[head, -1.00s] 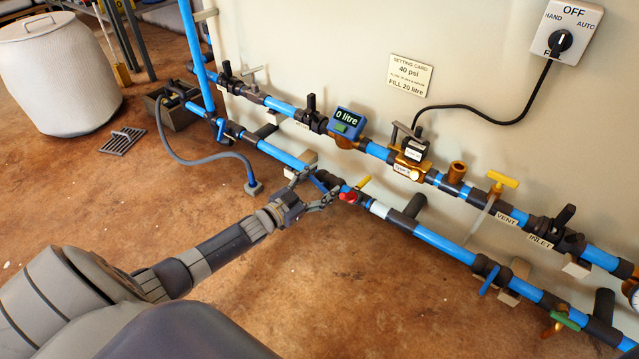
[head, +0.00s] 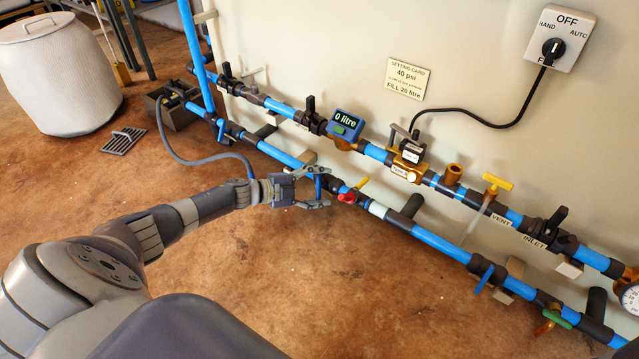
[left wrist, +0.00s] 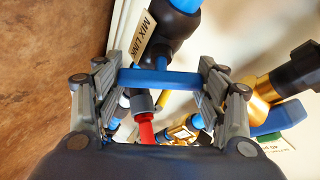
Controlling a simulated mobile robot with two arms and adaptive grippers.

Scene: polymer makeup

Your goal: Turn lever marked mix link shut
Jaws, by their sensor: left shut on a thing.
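The blue lever (head: 319,187) sits on the lower pipe line. My left gripper (head: 321,189) is shut on this lever, with a finger at each end of the bar. In the left wrist view the gripper (left wrist: 158,82) hides part of the valve behind it. My right gripper is not in view.
A red-handled fitting (head: 347,197) with a yellow lever is close right of the gripper. The upper line carries a 0 litre meter (head: 346,124). A grey hose (head: 190,160) runs left of the gripper. The brown floor (head: 240,270) in front is clear.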

